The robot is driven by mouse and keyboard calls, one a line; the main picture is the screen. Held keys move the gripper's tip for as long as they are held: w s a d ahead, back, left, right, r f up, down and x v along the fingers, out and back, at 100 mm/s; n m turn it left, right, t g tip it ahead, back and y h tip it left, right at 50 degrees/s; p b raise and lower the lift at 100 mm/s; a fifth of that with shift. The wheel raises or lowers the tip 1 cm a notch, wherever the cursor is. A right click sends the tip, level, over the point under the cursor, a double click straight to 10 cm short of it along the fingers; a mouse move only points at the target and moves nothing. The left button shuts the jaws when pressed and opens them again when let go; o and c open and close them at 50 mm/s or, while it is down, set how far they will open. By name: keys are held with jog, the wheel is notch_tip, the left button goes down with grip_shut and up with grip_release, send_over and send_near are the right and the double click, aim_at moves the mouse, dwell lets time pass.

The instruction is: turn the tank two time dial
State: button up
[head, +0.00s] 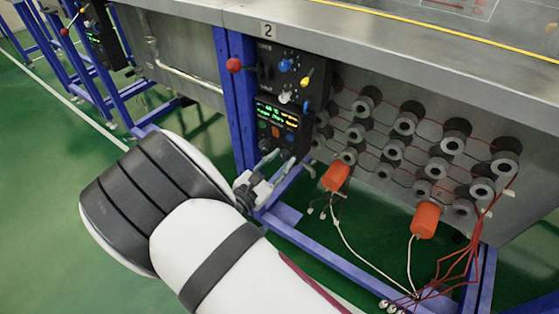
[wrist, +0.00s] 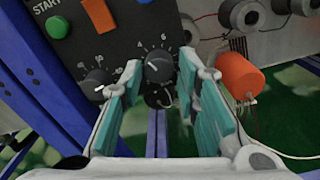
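Tank two (head: 340,14) has a "2" plate on its front edge, with a black control panel (head: 284,120) below it. In the wrist view the panel carries two black dials with white scales, a right dial (wrist: 158,68) and a left dial (wrist: 97,80). I cannot read which is the time dial. My gripper (wrist: 161,78) is open, with its teal-padded fingers on either side of the right dial; I cannot tell whether they touch it. In the head view my gripper (head: 280,160) is at the panel's lower edge and the dials are too small to make out.
A green start button (wrist: 57,27) and an orange button (wrist: 99,14) are above the dials. A red-knobbed lever (head: 234,65) is up left. Orange cylinders (head: 425,220), cables and several grey fittings are at the right.

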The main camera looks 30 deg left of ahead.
jog(key=shift+o, duration=0.4)
jog(key=shift+w, duration=0.1)
jog(key=s, duration=0.7)
jog(key=shift+s+a, duration=0.25)
jog(key=shift+a, duration=0.05)
